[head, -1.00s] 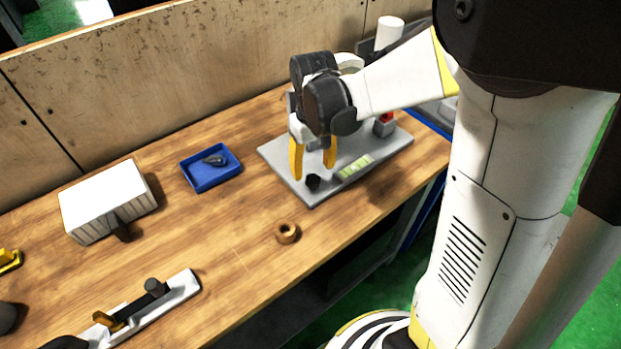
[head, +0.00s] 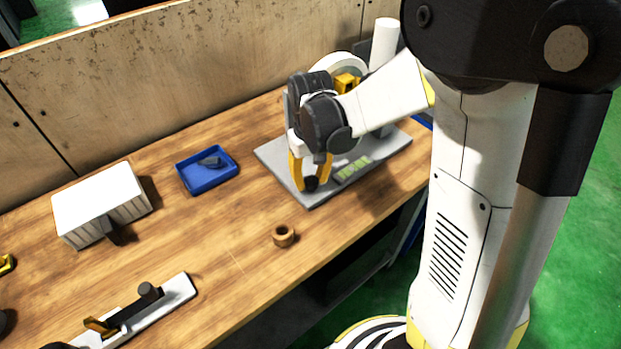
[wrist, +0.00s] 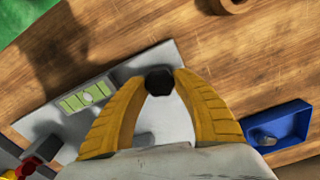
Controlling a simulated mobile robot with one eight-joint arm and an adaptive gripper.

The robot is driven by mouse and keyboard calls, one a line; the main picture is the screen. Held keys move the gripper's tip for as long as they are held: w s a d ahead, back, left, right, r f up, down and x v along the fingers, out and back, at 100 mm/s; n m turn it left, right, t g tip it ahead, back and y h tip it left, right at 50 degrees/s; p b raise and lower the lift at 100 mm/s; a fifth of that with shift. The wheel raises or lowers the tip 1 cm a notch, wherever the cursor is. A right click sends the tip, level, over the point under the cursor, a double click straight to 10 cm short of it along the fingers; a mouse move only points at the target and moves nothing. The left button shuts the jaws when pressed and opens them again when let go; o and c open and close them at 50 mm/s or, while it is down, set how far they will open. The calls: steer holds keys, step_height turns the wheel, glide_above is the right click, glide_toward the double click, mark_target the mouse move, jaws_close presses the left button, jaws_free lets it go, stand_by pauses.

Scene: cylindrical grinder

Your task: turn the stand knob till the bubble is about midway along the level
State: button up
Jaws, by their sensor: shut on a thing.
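The stand is a grey plate (head: 279,157) on the bench; it also shows in the wrist view (wrist: 40,124). Its dark knob (head: 311,184) sits near the plate's front corner. My gripper (head: 312,184) points down with its yellow fingers closed on the knob, one on each side. The wrist view shows the knob (wrist: 159,83) between the fingertips. The green level (head: 352,170) lies beside the knob on the plate. In the wrist view, the level (wrist: 75,103) shows a pale round spot near its middle, perhaps the bubble; its exact place is hard to tell.
A blue tray (head: 183,178) with a dark part stands left of the plate. A brown ring (head: 283,236) lies in front of it. A white ribbed block (head: 100,200) and a long grey tool (head: 176,296) are farther left. Bare bench lies between them.

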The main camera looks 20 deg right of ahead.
mark_target(311, 180)
steer(key=m, duration=0.4)
steer(key=shift+m, duration=0.3)
steer(key=o, duration=1.2)
steer(key=shift+r, duration=0.1)
step_height(311, 180, up, 12)
steer(key=shift+s, duration=0.1)
